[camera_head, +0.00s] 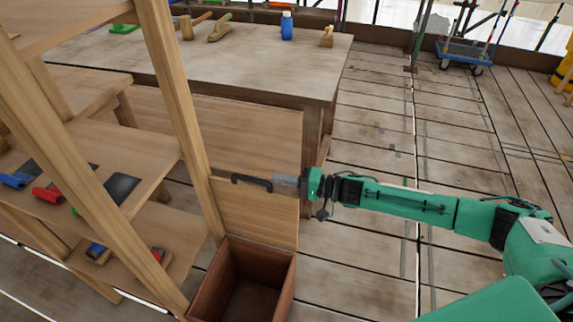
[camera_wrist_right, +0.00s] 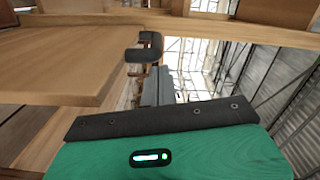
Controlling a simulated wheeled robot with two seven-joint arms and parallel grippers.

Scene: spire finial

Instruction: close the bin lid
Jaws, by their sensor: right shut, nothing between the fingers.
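The bin (camera_head: 283,285) is a brown open-topped wooden box on the floor at the bottom centre of the head view. Its lid (camera_head: 262,222) is a light wood panel standing upright at the bin's far edge, so the bin is open. My right gripper (camera_head: 237,179) reaches in from the right at the lid's upper part, fingers pointing left. It is shut and empty. In the right wrist view the dark fingers (camera_wrist_right: 146,48) show beside a wooden panel (camera_wrist_right: 70,65), probably the lid; I cannot tell whether they touch it. My left gripper is not in view.
A wooden shelf rack (camera_head: 172,95) stands close on the left, its upright beside the bin and lid. A workbench (camera_head: 270,62) with a blue bottle (camera_head: 287,25) and tools is behind. The plank floor (camera_head: 370,130) to the right is mostly clear apart from my arm.

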